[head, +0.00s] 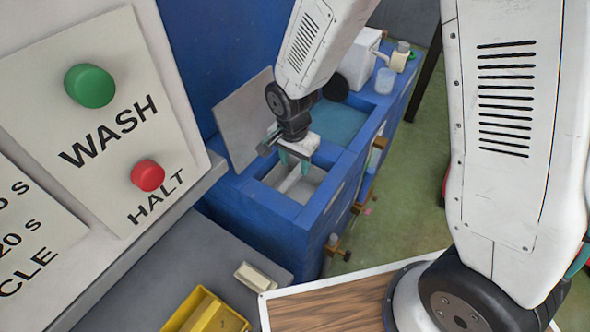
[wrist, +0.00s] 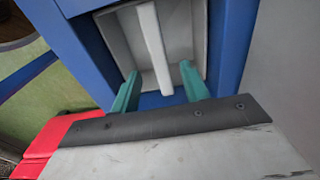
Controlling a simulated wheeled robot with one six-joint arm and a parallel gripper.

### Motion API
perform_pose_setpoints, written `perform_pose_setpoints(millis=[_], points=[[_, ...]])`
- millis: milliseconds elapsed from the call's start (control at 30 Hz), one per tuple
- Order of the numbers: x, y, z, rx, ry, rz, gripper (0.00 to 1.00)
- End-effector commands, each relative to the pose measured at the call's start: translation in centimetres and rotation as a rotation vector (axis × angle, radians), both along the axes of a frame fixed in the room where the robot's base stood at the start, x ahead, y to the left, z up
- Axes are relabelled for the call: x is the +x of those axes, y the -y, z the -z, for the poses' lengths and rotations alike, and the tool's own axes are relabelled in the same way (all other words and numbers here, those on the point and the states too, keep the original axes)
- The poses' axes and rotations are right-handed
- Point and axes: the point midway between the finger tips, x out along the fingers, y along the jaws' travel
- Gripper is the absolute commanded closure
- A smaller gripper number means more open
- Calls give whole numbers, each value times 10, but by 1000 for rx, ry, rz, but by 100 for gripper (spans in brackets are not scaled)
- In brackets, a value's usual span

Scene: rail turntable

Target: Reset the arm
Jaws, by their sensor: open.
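My gripper (head: 293,160) is over a small grey bin (head: 312,186) set in a blue cabinet, its fingers pointing down. In the wrist view, its two teal fingers (wrist: 158,88) are apart. A white bar (wrist: 152,45) lies in the bin beyond the fingertips. In that view it shows between the finger directions, and I see no finger touching it. The bar also shows in the head view (head: 289,183), partly hidden by my gripper.
A raised grey lid (head: 243,120) stands left of the bin. A teal-blue basin (head: 340,122) lies behind it. A panel with a green WASH button (head: 90,86) and red HALT button (head: 148,175) is at left. A yellow bin (head: 207,312) and wooden tabletop (head: 330,305) are in front.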

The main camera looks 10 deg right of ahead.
Motion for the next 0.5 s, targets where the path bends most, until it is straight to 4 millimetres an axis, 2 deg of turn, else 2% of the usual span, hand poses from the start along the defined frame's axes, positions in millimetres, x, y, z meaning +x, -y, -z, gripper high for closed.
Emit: perform_pose_setpoints(millis=[100,200,500], points=[[0,-1,-14,1,2,0,55],[-1,-1,-19,0,0,0,55],[-1,-1,-20,-1,-1,0,55]])
